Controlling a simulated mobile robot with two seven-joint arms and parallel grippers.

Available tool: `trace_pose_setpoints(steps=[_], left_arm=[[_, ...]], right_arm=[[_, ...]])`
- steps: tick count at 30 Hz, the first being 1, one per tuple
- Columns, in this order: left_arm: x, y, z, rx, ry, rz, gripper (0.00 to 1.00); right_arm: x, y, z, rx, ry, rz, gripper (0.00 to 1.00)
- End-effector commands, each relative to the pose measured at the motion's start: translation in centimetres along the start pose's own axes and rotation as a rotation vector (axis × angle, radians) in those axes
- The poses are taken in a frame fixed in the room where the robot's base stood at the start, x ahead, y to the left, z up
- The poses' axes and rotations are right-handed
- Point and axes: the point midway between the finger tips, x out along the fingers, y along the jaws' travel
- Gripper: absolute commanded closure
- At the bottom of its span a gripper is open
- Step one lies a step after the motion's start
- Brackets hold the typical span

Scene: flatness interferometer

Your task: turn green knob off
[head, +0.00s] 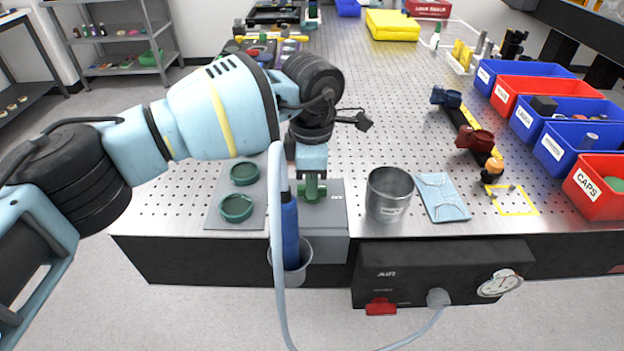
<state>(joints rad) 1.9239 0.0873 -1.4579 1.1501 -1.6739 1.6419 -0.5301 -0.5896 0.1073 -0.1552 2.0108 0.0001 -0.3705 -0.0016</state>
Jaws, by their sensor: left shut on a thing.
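The green knob (310,189) sits on top of a light grey box (334,222) at the front edge of the perforated table. My left gripper (312,176) comes down from above and is shut on the green knob. The gripper hides the knob's upper part, and its fingertips are hard to make out. The knob's exact turn angle cannot be told. My right gripper is not in view.
A blue cylinder (290,230) stands in a holder in front of the box, with a pale hose (277,260) beside it. A metal cup (389,195) stands right of the box. A black AIR unit (440,268) with a red knob (380,307) hangs below the table edge.

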Motion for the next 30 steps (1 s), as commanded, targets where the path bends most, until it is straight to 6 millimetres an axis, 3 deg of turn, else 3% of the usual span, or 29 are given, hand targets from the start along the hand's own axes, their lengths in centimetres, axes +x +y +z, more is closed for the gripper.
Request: trace_pose_setpoints(steps=[7,8,12,23,30], left_arm=[[0.0,0.0,0.0,0.003,0.0,0.0,1.0],[0.0,0.0,0.0,0.003,0.0,0.0,0.82],[0.0,0.0,0.0,0.002,0.0,0.0,0.64],[-0.5,0.0,0.0,0.001,0.0,0.001,0.64],[-3.9,0.1,0.1,0.0,-0.001,0.003,0.64]], right_arm=[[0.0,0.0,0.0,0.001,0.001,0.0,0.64],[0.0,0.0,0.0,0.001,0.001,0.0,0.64],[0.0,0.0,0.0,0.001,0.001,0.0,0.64],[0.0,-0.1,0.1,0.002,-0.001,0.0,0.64],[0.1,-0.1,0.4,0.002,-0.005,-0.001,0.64]])
